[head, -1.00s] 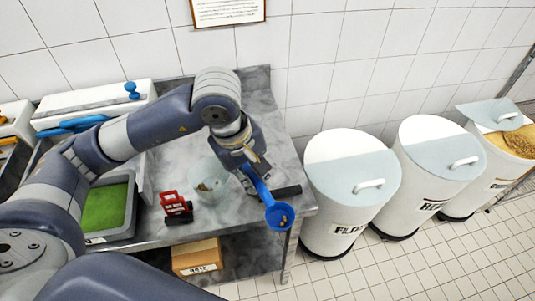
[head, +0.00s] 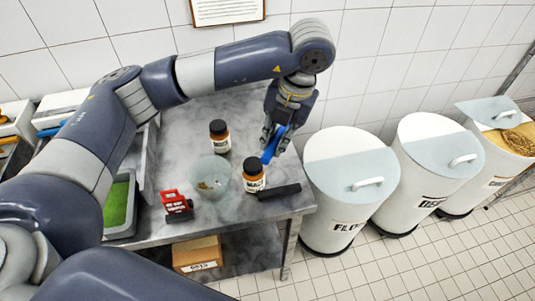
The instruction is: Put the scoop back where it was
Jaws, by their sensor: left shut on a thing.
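My left gripper (head: 275,138) is shut on the blue scoop (head: 270,149) above the right part of the steel table (head: 180,145). The scoop points down toward the front, just behind a brown bottle (head: 254,176) with a black cap. Its bowl is mostly hidden, so I cannot tell whether anything is in it. My right gripper is not in view.
A clear container (head: 209,172) with some bits in it stands beside the bottle. Another brown bottle (head: 219,137), a red-and-black device (head: 177,206) and a black bar (head: 279,192) are near. White bins (head: 340,215) stand right; the farthest bin (head: 485,170) is open, with grain.

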